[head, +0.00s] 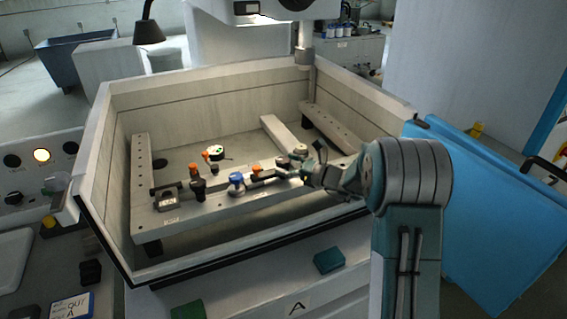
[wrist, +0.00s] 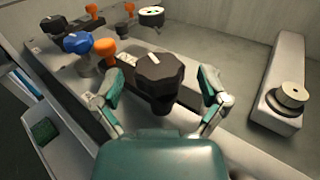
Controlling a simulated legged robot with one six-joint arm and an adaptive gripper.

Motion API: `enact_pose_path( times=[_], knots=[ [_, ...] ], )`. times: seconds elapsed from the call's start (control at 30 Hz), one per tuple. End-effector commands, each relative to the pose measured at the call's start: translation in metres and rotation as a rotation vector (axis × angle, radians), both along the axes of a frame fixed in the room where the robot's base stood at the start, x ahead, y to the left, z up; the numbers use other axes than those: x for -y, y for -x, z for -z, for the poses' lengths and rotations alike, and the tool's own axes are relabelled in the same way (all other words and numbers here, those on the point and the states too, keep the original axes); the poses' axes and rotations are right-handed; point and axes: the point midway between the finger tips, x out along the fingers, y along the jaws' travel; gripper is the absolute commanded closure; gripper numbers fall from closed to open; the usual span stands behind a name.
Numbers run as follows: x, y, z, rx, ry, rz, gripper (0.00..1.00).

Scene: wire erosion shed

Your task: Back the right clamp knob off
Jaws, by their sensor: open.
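The right clamp knob (wrist: 158,74) is black and lobed, with a pale line on its top. In the wrist view it stands upright on the front rail (wrist: 80,88), between the fingers of my gripper (wrist: 161,92). The fingers are open, one on each side, with a visible gap to the knob. In the head view my gripper (head: 308,168) is over the right part of the front rail (head: 225,205) and largely hides this knob. A blue knob (wrist: 76,43) and another black knob (wrist: 53,24) stand farther left along the rail.
Orange knobs (wrist: 105,47) stand beside the blue one. A pale round cylinder (wrist: 290,95) sits on a side bar to the right. The tank wall (head: 240,268) rises around the rails. A green block (head: 329,261) lies outside in front.

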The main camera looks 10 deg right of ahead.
Motion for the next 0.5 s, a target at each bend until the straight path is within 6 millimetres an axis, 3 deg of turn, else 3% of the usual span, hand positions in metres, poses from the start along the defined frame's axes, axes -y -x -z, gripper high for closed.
enact_pose_path(
  times=[0.33,0.37,0.5],
  knots=[
    [-0.0052,-0.0047,-0.0005,0.001,-0.001,0.001,0.07],
    [-0.0051,-0.0047,-0.0005,0.001,-0.001,0.001,0.11],
    [-0.0051,-0.0045,-0.0004,0.001,-0.001,0.0,0.73]
  ],
)
